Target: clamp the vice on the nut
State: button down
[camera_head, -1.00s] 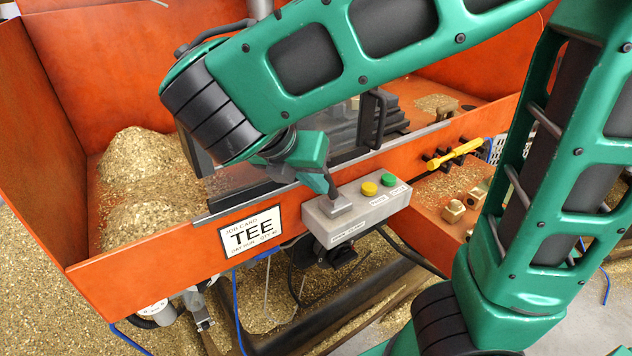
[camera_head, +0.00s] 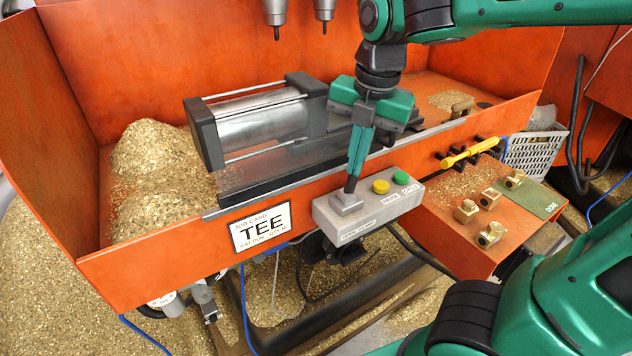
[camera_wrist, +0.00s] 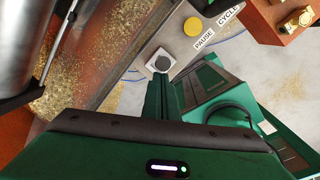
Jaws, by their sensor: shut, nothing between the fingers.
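The vice (camera_head: 255,120), with a silver cylinder between dark end blocks, lies along the orange tray. Its right end is hidden behind my gripper, and I cannot make out a nut in it. A grey control box (camera_head: 400,200) on the tray's front carries a square grey button (camera_head: 346,203) at its left end, then a yellow and a green button. The grey button also shows in the wrist view (camera_wrist: 161,62). My gripper (camera_head: 350,187) is shut and empty, pointing down, its tips at the grey button. Whether they press it I cannot tell.
Several brass pieces (camera_head: 466,210) lie on the right shelf beside a green "DONE" mat (camera_head: 540,198). A yellow-handled tool (camera_head: 468,152) rests on black pegs. Drill chucks (camera_head: 275,12) hang above the vice. Brass chips (camera_head: 155,150) heap up at left.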

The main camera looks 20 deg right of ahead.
jog(key=shift+a, duration=0.1)
jog(key=shift+r, duration=0.8)
jog(key=s+r, duration=0.3)
jog(key=r, duration=0.8)
jog(key=shift+s, duration=0.25)
